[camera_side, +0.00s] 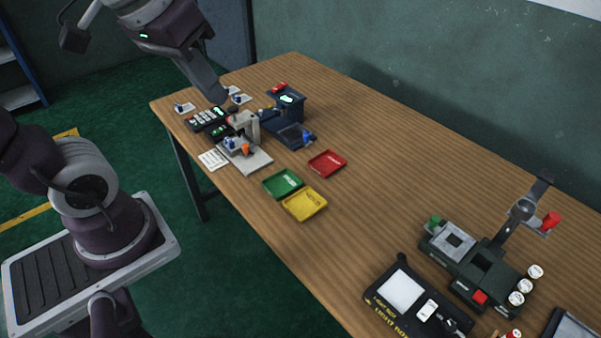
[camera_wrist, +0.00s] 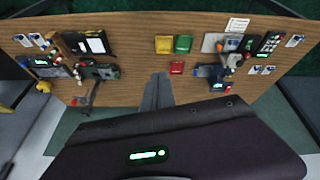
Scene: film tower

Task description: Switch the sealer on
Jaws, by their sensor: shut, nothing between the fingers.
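A dark blue machine (camera_side: 288,107) with a lit green display stands at the far end of the table in the side view. A red part (camera_side: 279,87) sits on its top. It is probably the sealer; I cannot read a label or tell its switch state. It also shows right of my fingers in the wrist view, as a dark blue machine (camera_wrist: 212,72). My gripper (camera_side: 220,98) is shut and empty, pointing down above the far left part of the table, left of the blue machine. In the wrist view, the shut fingers (camera_wrist: 158,80) point towards the table.
A black keypad unit (camera_side: 208,119) and a grey fixture (camera_side: 246,124) stand near the blue machine. Red (camera_side: 328,164), green (camera_side: 283,184) and yellow (camera_side: 304,204) trays lie mid-table. A dark press with a red-handled lever (camera_side: 550,222) and a light box (camera_side: 405,290) stand at the near right.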

